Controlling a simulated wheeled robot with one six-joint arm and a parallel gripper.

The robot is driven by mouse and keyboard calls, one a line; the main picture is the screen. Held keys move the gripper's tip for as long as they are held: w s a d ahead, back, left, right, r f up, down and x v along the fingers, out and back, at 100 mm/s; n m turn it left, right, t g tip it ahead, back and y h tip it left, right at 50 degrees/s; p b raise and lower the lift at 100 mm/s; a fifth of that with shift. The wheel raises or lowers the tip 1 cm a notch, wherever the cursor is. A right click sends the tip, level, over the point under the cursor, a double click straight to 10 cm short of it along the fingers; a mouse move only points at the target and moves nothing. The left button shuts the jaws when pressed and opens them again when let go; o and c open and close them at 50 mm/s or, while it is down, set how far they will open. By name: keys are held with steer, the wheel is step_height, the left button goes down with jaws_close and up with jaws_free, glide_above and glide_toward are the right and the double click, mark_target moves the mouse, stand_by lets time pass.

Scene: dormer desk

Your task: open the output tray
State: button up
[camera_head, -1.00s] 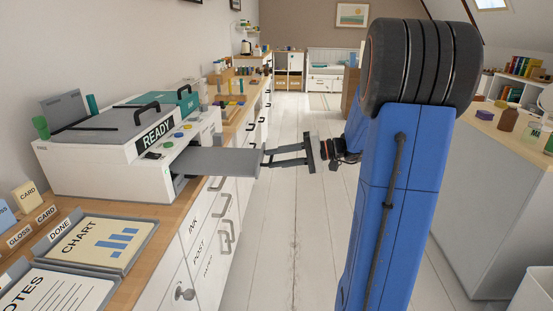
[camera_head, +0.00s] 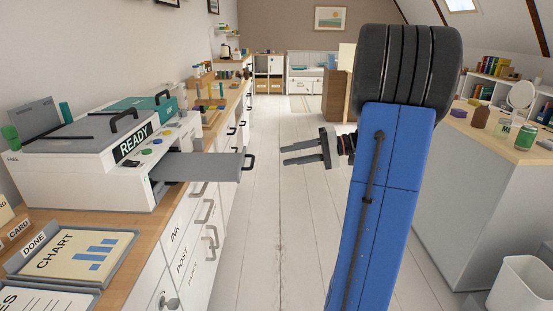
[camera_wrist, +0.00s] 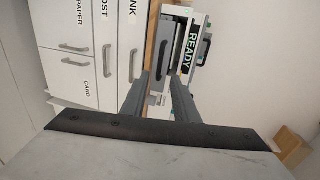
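The white printer (camera_head: 90,165) with a READY sign stands on the wooden counter at left. Its grey output tray (camera_head: 205,166) sticks out well past the counter edge, with a dark handle (camera_head: 250,162) at its outer end. My gripper (camera_head: 284,155) is right of the handle, apart from it, with its two fingers spread and nothing between them. In the wrist view, my open fingers (camera_wrist: 160,77) point towards the printer (camera_wrist: 188,45) and the grey tray (camera_wrist: 158,60). The tray's far inside is hidden.
Drawers labelled INK and POST (camera_head: 185,232) lie below the counter. A DONE tray with a CHART sheet (camera_head: 85,254) is in front of the printer. Open white floor (camera_head: 275,225) lies below my gripper. A grey cabinet (camera_head: 462,200) and a white bin (camera_head: 520,285) stand at right.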

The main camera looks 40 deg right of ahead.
steer(key=v, duration=0.6)
steer(key=shift+d, duration=0.15)
stand_by(0.3)
steer(key=s+a+f+n+g+h, duration=0.1)
steer(key=s+a+f+g+h, duration=0.15)
steer(key=a, duration=0.75)
steer(key=s+a+f+n+g+h, duration=0.1)
steer(key=s+a+f+g, duration=0.2)
steer(key=a, duration=0.7)
steer(key=s+a+f+n+h, duration=0.2)
steer(key=s+a+h, duration=0.1)
steer(key=s, duration=0.3)
steer(key=s+a+f+n+t+h, duration=0.1)
steer(key=s+a+f+n+h, duration=0.1)
steer(key=s+h, duration=0.4)
steer(key=shift+s+a+f+n, duration=0.4)
steer(key=shift+s+a+n, duration=0.25)
steer(key=shift+a, duration=0.55)
